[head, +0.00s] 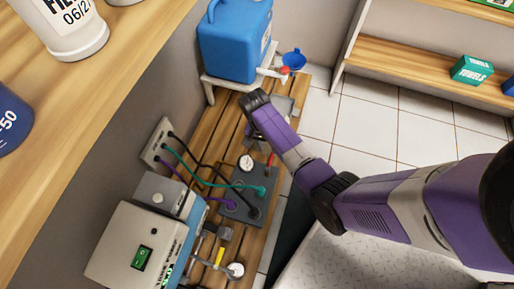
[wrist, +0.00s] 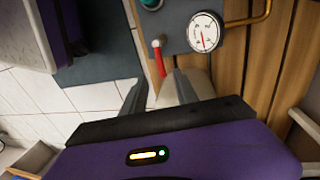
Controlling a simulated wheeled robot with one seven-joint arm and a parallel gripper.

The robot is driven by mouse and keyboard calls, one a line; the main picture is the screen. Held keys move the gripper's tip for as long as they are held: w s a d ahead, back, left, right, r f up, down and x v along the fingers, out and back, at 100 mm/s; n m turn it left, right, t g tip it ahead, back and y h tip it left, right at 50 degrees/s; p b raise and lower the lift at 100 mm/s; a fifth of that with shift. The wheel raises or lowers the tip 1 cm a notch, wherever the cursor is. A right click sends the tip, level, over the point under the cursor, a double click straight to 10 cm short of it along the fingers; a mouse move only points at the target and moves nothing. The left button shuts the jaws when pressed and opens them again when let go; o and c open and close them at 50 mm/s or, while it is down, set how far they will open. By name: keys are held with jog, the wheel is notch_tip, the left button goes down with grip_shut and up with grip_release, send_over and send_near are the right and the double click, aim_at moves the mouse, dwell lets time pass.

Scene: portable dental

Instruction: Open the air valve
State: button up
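A red lever (head: 270,160) with a pale rounded end stands at the edge of a dark grey panel (head: 238,188), close to a round white gauge (head: 246,162). I take this lever to be the air valve handle. In the wrist view the red lever (wrist: 160,62) lies just beyond my fingertips, and the gauge (wrist: 205,33) is to its right. My gripper (wrist: 159,80) is open, with its two dark fingers apart and nothing visibly held. The lever's lower end points toward the gap; I cannot tell whether it touches a finger. The fingers are hidden in the head view.
Green, black and purple cables run from a wall plate (head: 160,143) to the panel. A blue jug (head: 237,40) stands at the bench's far end. A box with a green switch (head: 142,258) and a yellow-handled fitting (head: 219,257) are nearer. Tiled floor (head: 375,115) lies right of the bench.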

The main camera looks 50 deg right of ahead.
aim_at(270, 158)
jog(key=f+b, duration=0.1)
jog(key=f, duration=0.1)
jog(key=f+b, duration=0.1)
jog(key=f, duration=0.2)
jog(key=s+f+b, duration=0.1)
jog(key=f+b, duration=0.1)
jog(key=shift+d+f, duration=0.25)
jog(key=shift+d, duration=0.05)
jog(key=shift+c, duration=0.2)
grip_shut()
dwell(1.1)
